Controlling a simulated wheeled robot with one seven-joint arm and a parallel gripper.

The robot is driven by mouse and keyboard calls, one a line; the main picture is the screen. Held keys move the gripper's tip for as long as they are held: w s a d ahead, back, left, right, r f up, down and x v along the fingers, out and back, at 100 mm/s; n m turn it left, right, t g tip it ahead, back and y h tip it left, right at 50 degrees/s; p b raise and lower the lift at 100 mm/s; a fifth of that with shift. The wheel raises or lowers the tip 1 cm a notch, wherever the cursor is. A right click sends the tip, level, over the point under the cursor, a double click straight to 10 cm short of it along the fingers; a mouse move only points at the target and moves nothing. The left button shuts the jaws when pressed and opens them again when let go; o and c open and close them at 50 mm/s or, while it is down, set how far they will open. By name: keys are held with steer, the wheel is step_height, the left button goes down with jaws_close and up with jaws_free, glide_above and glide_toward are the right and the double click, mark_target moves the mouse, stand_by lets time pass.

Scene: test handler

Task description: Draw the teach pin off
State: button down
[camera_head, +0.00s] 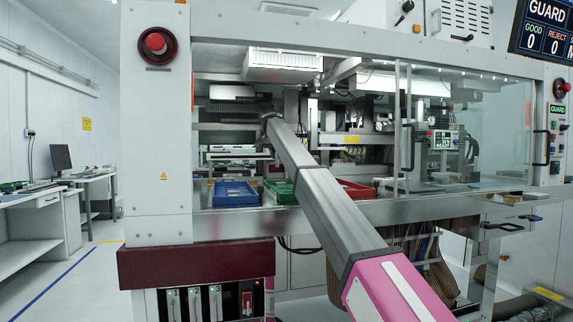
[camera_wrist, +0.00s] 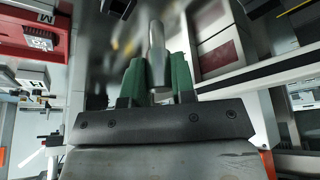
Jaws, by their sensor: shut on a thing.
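In the wrist view, my gripper (camera_wrist: 157,72) has two green fingers closed on a grey metal pin, which I take to be the teach pin (camera_wrist: 156,38). The pin stands out beyond the fingertips, with a narrower tip and a wider body between the fingers. The background behind its tip is blurred, so I cannot tell whether it still sits in a hole or is free. In the head view, my arm reaches through the front opening of the test handler (camera_head: 359,28). My gripper and the pin are hidden there behind the arm and machine parts.
Blue (camera_head: 234,193), green (camera_head: 281,191) and red (camera_head: 357,190) trays line the front ledge below my arm. A clear guard panel (camera_head: 470,130) covers the right side. In the wrist view, a pale-framed block with dark red panels (camera_wrist: 215,45) is close right of the fingers.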

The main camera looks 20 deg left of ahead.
steer(key=a+r, duration=0.3)
steer(key=a, duration=0.3)
steer(key=shift+s+a+r, duration=0.15)
steer(key=shift+a+r, duration=0.05)
steer(key=shift+r, duration=0.1)
steer(key=shift+f, duration=2.85)
stand_by(1.6)
steer(key=shift+s, duration=0.1)
